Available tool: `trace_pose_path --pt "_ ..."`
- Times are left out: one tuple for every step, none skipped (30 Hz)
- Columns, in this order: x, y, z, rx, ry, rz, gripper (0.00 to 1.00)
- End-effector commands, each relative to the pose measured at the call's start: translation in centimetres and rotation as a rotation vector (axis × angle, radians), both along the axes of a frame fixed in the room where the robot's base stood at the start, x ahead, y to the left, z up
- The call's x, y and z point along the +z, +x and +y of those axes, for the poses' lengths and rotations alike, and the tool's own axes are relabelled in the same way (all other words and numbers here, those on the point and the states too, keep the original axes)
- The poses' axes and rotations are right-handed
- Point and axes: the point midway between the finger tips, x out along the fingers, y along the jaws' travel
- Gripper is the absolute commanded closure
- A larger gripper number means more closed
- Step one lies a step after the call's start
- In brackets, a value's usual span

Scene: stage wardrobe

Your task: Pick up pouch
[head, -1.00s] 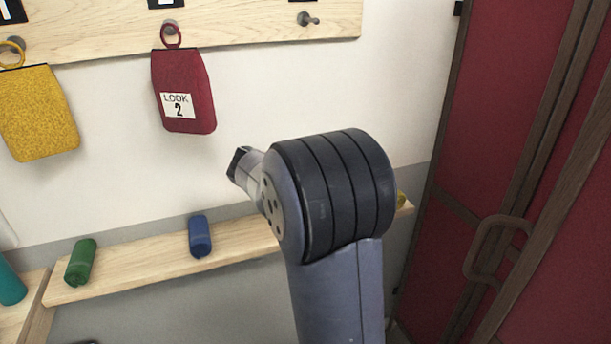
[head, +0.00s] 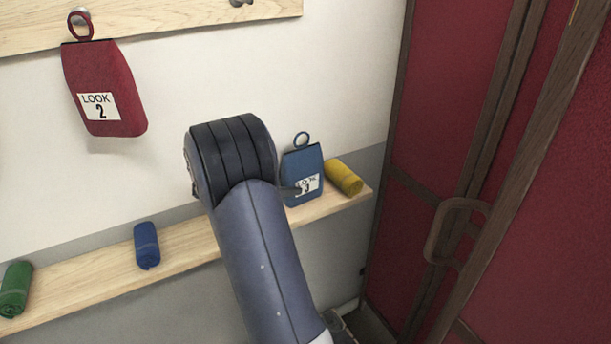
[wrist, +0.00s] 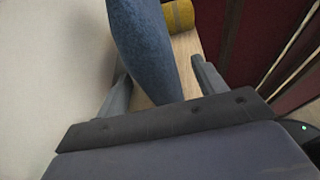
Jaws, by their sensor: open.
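A blue pouch (head: 306,164) with a ring on top and a white LOOK label stands upright on the wooden shelf, in the right part of the head view. The label's number is partly hidden by a gripper finger. In the wrist view the blue pouch (wrist: 142,45) rises edge-on between the two fingers. My gripper (wrist: 160,72) is open, one finger on each side of the pouch, with gaps to it at the base. In the head view most of the gripper is hidden behind my arm. A red pouch (head: 103,90) labelled LOOK 2 hangs from a peg at upper left.
A yellow roll (head: 343,177) lies on the shelf (head: 196,237) just right of the blue pouch. A blue roll (head: 147,245) and a green roll (head: 15,288) lie further left. Red panels (head: 450,120) with a handle (head: 447,232) stand at the right. The wall is behind.

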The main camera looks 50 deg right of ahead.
Motion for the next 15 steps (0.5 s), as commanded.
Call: trace_pose_path --pt "-0.2 -0.2 -0.8 -0.004 0.001 0.004 0.34" --pt "-0.5 -0.3 -1.2 -0.004 0.001 0.003 0.34" --pt "-0.7 -0.4 -1.7 -0.003 0.001 0.002 0.34" --pt "-0.9 -0.4 -2.0 -0.003 0.001 0.002 0.34" --pt "-1.0 -0.5 -2.3 -0.004 0.0 0.001 0.34" --pt "-1.2 -0.6 -2.6 -0.003 0.0 0.001 0.34" --pt "-1.2 -0.6 -2.8 -0.002 0.0 0.001 0.34" --pt "-1.3 -0.6 -2.9 -0.001 0.0 0.0 0.34" --pt "-1.3 -0.6 -2.9 0.0 0.0 0.0 0.34" --pt "-1.4 -0.6 -3.0 0.0 0.0 0.0 0.34" --pt "-1.4 -0.6 -3.0 0.001 0.0 0.0 0.34" --pt "-1.4 -0.6 -2.9 0.001 0.0 0.0 0.34" --pt "-1.4 -0.6 -2.9 0.001 0.0 0.0 0.34" --pt "-1.4 -0.6 -2.9 0.0 0.0 -0.001 0.34" --pt "-1.4 -0.6 -2.9 0.0 0.0 -0.001 0.34"
